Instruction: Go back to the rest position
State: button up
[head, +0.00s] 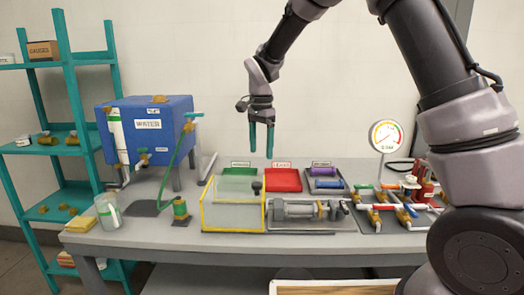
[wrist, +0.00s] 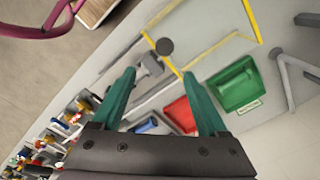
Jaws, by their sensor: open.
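My gripper (head: 261,139) hangs in the air above the back of the bench, its two teal fingers pointing down, apart and with nothing between them. In the wrist view the open fingers (wrist: 163,105) show above the bench, with the green tray (wrist: 236,85) to their right and the red tray (wrist: 181,115) partly behind them. In the head view the red tray (head: 284,180) stands below and a little right of the fingertips. The fingers touch nothing.
A yellow-framed clear guard (head: 233,217) stands at the bench front beside a pump (head: 308,210). A blue water tank (head: 146,130) is at left, a dial gauge (head: 385,136) and valve piping (head: 391,207) at right. Teal shelves (head: 72,130) stand far left. Air around the gripper is clear.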

jog(key=s+d+r+n+t+y, duration=0.1)
jog(key=s+d+r, duration=0.3)
jog(key=d+r, duration=0.4)
jog(key=s+d+r+n+t+y, duration=0.1)
jog(key=s+d+r+t, duration=0.15)
jog(key=d+r, duration=0.55)
jog(key=s+d+r+n+t, duration=0.2)
jog(key=s+d+n+t, duration=0.1)
jog(key=s+d, duration=0.8)
jog(key=s, duration=0.4)
jog(key=shift+d+t, duration=0.25)
jog(key=shift+t, duration=0.1)
